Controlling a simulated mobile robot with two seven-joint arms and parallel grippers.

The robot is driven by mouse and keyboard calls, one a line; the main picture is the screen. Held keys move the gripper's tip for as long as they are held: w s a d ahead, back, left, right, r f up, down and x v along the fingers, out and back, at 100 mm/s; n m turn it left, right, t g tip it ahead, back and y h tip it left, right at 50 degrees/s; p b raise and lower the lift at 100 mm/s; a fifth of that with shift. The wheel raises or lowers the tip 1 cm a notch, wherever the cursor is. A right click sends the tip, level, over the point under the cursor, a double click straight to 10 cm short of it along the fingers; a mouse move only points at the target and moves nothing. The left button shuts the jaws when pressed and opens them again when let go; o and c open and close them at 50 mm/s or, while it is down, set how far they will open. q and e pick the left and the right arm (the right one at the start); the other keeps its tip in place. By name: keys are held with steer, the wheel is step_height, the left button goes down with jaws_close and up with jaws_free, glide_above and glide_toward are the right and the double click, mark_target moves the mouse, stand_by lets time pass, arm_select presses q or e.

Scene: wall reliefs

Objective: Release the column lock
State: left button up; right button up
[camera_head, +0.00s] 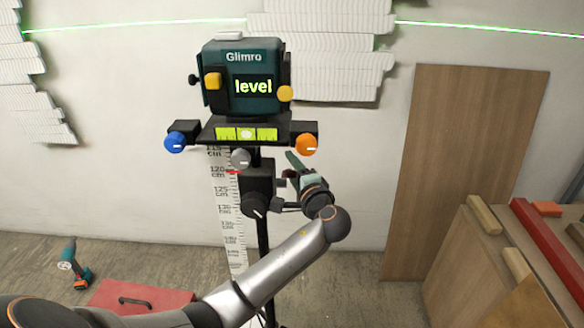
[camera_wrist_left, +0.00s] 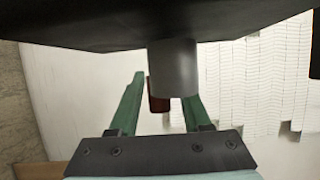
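The teal Glimro laser level (camera_head: 243,75) stands on a black column (camera_head: 262,240); its display reads "level". On the column are a grey knob (camera_head: 240,158) and a black knob with a white mark (camera_head: 254,207). I cannot tell for certain which part is the column lock. My left gripper (camera_head: 292,158) is just right of the column, below the orange knob (camera_head: 306,145). In the left wrist view its green fingers (camera_wrist_left: 160,90) are apart, with a dark red piece (camera_wrist_left: 158,98) showing between them and a grey cylinder (camera_wrist_left: 173,68) in front. My right gripper is out of view.
A blue knob (camera_head: 175,142) sticks out left of the level's platform. A scale strip (camera_head: 232,215) stands beside the column. A red toolbox (camera_head: 140,298) and a drill (camera_head: 74,264) are on the floor. Wooden boards (camera_head: 460,150) lean at the right.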

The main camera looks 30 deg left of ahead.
arm_select(q)
jaws_close()
stand_by(0.3)
step_height(320, 180, up, 2)
steer(key=n+t+y+b, duration=0.1)
steer(key=y+b, duration=0.1)
steer(key=b, duration=0.3)
steer(key=shift+r+t, duration=0.15)
steer(key=shift+t, duration=0.15)
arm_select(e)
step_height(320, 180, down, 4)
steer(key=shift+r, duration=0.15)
arm_select(q)
steer(key=shift+o, duration=0.8)
jaws_free()
steer(key=shift+y, duration=0.3)
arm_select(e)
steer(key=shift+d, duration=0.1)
